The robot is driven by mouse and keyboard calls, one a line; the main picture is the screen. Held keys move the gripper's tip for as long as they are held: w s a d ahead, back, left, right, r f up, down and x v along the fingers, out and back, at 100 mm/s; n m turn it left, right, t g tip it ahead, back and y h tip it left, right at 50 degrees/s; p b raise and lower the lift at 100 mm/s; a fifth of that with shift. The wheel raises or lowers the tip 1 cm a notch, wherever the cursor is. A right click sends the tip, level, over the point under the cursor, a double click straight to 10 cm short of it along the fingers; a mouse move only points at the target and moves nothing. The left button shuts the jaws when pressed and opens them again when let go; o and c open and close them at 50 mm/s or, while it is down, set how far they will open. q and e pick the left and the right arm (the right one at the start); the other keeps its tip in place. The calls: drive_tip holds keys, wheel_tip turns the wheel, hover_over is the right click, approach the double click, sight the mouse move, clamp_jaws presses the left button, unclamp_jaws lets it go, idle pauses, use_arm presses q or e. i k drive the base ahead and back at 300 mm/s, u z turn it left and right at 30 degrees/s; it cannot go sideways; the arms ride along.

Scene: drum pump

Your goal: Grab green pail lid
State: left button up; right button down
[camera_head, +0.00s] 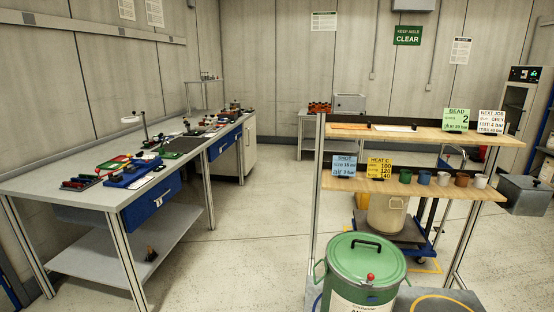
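The green pail lid (362,262) sits on top of the green pail (345,303) at the bottom right of the head view. It has a dark handle (366,244) near its back and a red knob (371,277) near its front. The pail's lower part is cut off by the frame edge. Neither of my grippers shows in this view.
A two-shelf wooden rack (420,185) with cups and cards stands right behind the pail. A beige bucket (387,213) stands beneath it. A long workbench (60,192) with tools runs along the left. The floor (240,250) between is clear.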

sight(351, 255)
drive_tip(key=u, duration=1.05)
drive_tip(key=i, duration=1.95)
drive_tip(key=z, duration=3.65)
drive_tip(key=i, duration=0.3)
drive_tip(key=z, duration=0.1)
